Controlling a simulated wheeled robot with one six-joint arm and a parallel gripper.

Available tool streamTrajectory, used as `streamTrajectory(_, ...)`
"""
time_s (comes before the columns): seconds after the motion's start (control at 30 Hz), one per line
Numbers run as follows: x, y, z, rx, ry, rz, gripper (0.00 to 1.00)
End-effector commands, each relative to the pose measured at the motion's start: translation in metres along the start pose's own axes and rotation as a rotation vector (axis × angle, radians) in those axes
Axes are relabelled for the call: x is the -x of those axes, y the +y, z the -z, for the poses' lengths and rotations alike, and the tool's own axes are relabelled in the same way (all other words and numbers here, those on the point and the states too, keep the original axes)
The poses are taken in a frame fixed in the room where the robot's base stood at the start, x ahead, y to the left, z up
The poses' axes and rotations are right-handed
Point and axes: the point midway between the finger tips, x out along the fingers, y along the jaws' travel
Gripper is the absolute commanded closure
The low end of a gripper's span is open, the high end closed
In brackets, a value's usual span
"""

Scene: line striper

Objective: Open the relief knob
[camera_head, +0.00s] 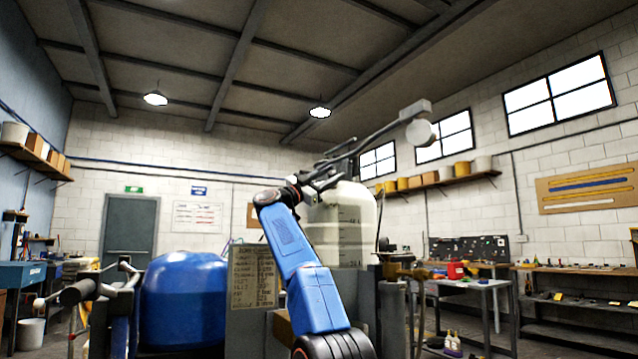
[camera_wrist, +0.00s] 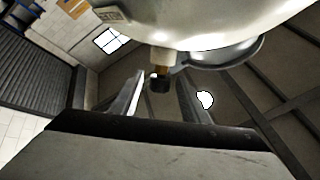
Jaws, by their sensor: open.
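A small black knob (camera_wrist: 160,85) on a brass stem sticks out from the white tank (camera_wrist: 200,20) in the wrist view; it looks like the relief knob. My gripper (camera_wrist: 160,77) is open, with one finger on each side of the knob in the picture. Gaps show between the knob and both fingers, and I see no contact. How deep the knob sits between the fingers is hard to tell. In the head view my gripper (camera_head: 322,180) is at the upper left of the white tank (camera_head: 338,235), and the knob cannot be made out there.
A grey lid (camera_wrist: 225,52) on the tank lies close to the right finger in the wrist view. In the head view a blue tank (camera_head: 185,300) and a printed plate (camera_head: 253,276) stand left of my arm. A bar with a round lamp-like end (camera_head: 420,132) rises above the tank.

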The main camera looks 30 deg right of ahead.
Motion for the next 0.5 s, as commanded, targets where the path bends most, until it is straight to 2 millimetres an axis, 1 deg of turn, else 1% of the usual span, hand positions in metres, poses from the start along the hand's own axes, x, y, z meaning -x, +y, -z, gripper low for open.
streamTrajectory(0.27,0.029,0.001,0.001,0.001,-0.001,0.002,0.58)
streamTrajectory(0.5,0.074,0.0,0.001,0.0,-0.001,0.002,0.58)
